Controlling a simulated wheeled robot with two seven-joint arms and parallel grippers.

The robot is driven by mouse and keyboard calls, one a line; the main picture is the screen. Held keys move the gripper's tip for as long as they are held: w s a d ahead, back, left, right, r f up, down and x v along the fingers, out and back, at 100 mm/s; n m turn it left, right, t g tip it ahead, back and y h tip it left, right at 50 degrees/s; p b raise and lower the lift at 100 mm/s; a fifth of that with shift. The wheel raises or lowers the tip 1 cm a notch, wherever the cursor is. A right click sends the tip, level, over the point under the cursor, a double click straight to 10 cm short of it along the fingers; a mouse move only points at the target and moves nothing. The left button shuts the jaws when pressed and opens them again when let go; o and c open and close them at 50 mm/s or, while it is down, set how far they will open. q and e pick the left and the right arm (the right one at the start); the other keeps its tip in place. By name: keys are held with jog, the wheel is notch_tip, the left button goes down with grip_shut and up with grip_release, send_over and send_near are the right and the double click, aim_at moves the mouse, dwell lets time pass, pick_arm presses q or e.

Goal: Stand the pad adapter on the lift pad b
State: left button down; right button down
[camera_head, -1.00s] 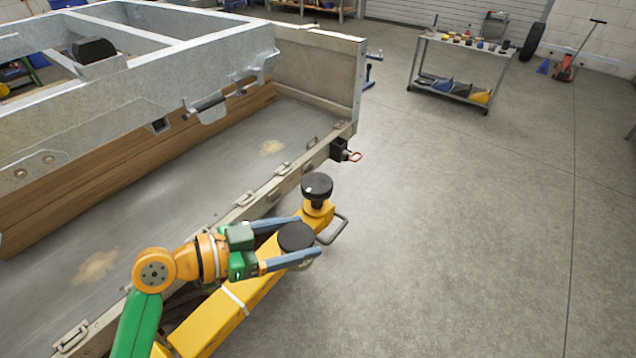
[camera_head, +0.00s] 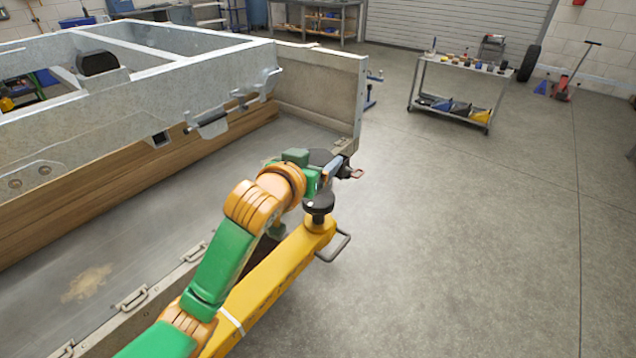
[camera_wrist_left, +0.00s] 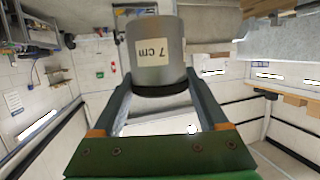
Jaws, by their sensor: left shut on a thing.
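My left gripper is shut on the adapter. A black round lift pad (camera_head: 319,204) stands on the end of the yellow lift arm (camera_head: 265,279). The adapter appears above and behind this pad; I cannot tell the gap. No letter shows on the pad. My right gripper is out of view.
The trailer bed edge (camera_head: 133,300) with its latches runs close along the left of the lift arm. A metal loop handle (camera_head: 338,247) sticks out near the pad. The floor to the right is clear up to the cart (camera_head: 462,90).

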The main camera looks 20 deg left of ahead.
pick_arm(q)
jog(key=w+f, duration=0.2)
jog(key=w+a+f, duration=0.1)
jog(key=w+f, duration=0.1)
jog(key=w, duration=0.1)
jog(key=w+a+f, duration=0.1)
jog(key=w+f, duration=0.1)
jog(key=f, duration=0.1)
jog(key=shift+w, duration=0.4)
notch_tip(320, 180, down, 3)
jog(key=shift+a+r+p, duration=0.1)
jog(key=shift+r+p, duration=0.05)
jog(key=shift+p, duration=0.3)
jog(key=shift+f, duration=0.25)
grip_release()
jog(key=shift+s, duration=0.1)
jog(key=v, duration=1.1)
jog(key=shift+s+r, duration=0.15)
jog(key=shift+s, duration=0.25)
